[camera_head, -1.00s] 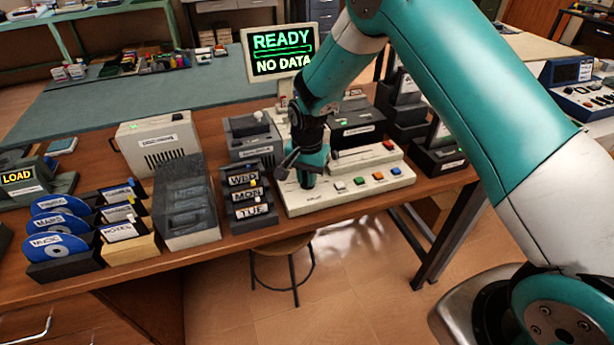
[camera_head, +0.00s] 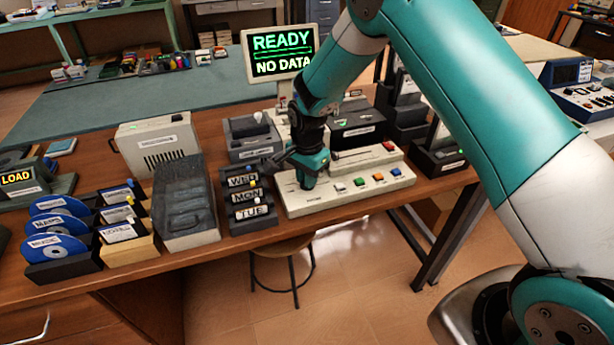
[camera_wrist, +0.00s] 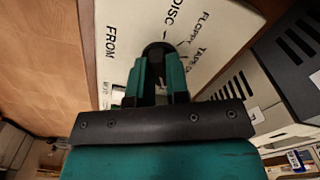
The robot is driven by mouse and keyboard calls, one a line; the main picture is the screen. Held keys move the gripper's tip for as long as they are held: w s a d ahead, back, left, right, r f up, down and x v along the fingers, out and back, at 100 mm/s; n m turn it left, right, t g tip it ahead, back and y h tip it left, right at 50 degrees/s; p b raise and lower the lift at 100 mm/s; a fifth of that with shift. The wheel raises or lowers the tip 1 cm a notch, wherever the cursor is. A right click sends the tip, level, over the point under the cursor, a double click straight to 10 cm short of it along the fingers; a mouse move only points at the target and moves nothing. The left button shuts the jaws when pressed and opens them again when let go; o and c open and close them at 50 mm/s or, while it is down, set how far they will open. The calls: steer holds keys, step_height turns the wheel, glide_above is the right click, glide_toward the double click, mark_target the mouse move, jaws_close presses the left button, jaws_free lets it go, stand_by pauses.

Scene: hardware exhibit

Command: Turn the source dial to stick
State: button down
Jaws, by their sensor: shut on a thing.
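The source dial (camera_wrist: 156,49) is a dark round knob on a cream panel (camera_wrist: 128,20), seen in the wrist view. Printed around it are "DISC", "FLOPPY" and a partly cut off "TAPE" label, with "FROM" off to the left. My gripper (camera_wrist: 158,72) is shut on the dial, one teal finger on each side. The fingers hide part of the knob, and I cannot tell which label it points to. In the head view my gripper (camera_head: 308,176) is down at the left end of the cream console (camera_head: 350,199), and the dial is hidden there.
The console has several coloured buttons (camera_head: 360,182). A rack labelled WED, MON, TUE (camera_head: 250,213) stands close to its left. A grey bin (camera_head: 186,238) and disc holders (camera_head: 62,264) are farther left. The screen (camera_head: 280,53) reads "READY NO DATA".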

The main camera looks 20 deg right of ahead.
steer(key=c, duration=1.1)
jaws_free()
step_height(320, 180, up, 18)
steer(key=b, duration=0.1)
steer(key=shift+f+b, duration=0.25)
steer(key=shift+b, duration=0.1)
